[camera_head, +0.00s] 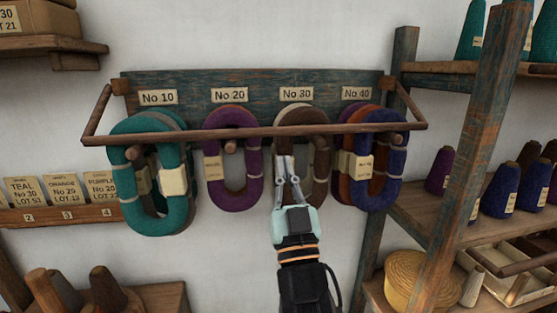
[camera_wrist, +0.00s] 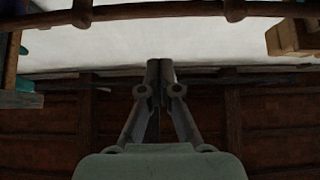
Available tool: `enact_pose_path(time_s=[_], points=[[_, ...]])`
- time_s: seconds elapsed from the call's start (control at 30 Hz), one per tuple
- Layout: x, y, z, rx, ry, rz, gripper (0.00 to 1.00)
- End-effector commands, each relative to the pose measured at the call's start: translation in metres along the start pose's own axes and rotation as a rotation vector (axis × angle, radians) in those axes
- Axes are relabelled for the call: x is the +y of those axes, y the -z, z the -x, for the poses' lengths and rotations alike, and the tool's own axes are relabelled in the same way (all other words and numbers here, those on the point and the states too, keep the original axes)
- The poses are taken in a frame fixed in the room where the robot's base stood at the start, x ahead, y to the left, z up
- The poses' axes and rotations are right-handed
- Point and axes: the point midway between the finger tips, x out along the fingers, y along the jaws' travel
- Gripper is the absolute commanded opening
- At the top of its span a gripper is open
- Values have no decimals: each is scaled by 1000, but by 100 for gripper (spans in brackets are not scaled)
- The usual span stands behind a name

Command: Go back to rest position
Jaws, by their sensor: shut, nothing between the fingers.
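My gripper (camera_head: 286,170) is in front of the yarn rack, just before the brown hank (camera_head: 318,150) under the No 30 label. Its two fingers are together and nothing shows between them. In the wrist view my gripper (camera_wrist: 160,68) is also closed and empty, pointing toward a pale wall and dark beams. I cannot tell from the head view whether the fingertips touch the brown hank.
The wall rack (camera_head: 250,88) has a wooden front rail (camera_head: 255,134) and holds teal (camera_head: 125,180), purple (camera_head: 232,185) and blue (camera_head: 388,170) hanks. A shelf post (camera_head: 475,130) stands right, with yarn cones (camera_head: 500,190) and a round basket (camera_head: 408,280). Labelled cards (camera_head: 62,190) stand left.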

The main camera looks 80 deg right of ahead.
Motion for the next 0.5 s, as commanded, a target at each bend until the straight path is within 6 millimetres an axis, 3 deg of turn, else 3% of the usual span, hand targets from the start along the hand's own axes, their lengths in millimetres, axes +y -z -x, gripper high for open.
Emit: enact_pose_path(time_s=[0.4,0.5], points=[[0,0,-1,0,0,-1,0],[-26,-10,12,-55,41,-39,0]])
